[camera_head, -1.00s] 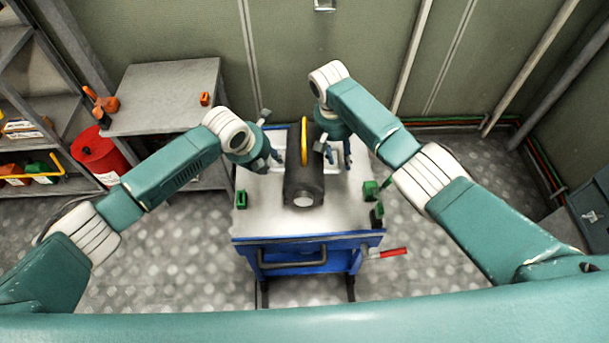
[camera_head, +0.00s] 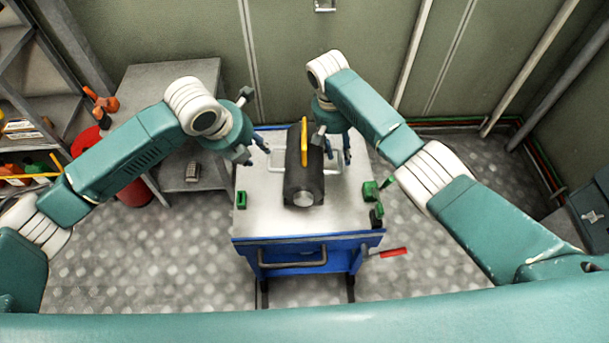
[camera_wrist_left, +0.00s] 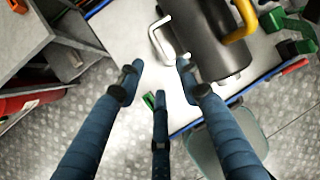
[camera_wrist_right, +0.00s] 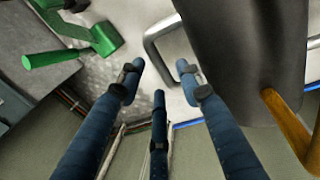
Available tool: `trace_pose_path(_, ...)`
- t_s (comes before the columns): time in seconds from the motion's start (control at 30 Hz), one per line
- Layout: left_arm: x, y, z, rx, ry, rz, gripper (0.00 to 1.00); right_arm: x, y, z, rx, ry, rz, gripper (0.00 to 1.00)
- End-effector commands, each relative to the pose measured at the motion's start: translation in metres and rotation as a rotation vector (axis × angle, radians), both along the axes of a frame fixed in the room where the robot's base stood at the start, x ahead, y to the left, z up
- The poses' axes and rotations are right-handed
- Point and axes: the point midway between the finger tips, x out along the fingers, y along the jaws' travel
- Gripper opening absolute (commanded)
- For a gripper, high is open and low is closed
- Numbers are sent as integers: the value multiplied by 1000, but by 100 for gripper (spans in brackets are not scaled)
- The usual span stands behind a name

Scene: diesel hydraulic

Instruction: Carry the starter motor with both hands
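The starter motor is a dark cylinder (camera_head: 304,185) with a yellow handle (camera_head: 304,143) on top. It lies on the blue cart's pale top (camera_head: 262,212). Metal loop handles stick out at its sides; one shows in the left wrist view (camera_wrist_left: 158,38) and one in the right wrist view (camera_wrist_right: 152,48). My left gripper (camera_head: 256,158) is open and empty, above the cart's left edge, apart from the motor. My right gripper (camera_head: 335,156) is open beside the motor's right side, its fingers near the right loop but not closed on it.
Green items (camera_head: 371,191) lie on the cart's right edge, and a small green one (camera_head: 241,200) on its left. A red-handled lever (camera_head: 393,252) sticks out at the cart's right. A grey bench (camera_head: 155,95) stands left, near my left arm.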

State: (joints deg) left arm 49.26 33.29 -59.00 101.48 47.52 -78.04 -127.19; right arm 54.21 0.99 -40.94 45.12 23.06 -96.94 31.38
Motion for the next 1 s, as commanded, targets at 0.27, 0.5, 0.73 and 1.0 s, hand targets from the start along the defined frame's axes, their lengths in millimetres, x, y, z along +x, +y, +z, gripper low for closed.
trace_pose_path(0.27, 0, 0, 0, 0, 0, 0, 35, 2, 12, 60, 2, -3, 1, 35)
trace_pose_path(0.5, 0, 0, 0, 0, 0, 0, 35, 2, 17, 88, 0, -1, -1, 35)
trace_pose_path(0.73, 0, 0, 0, 0, 0, 0, 35, 2, 18, 92, -1, 1, -1, 35)
trace_pose_path(1.0, 0, 0, 0, 0, 0, 0, 35, 2, 18, 91, 0, 1, -1, 35)
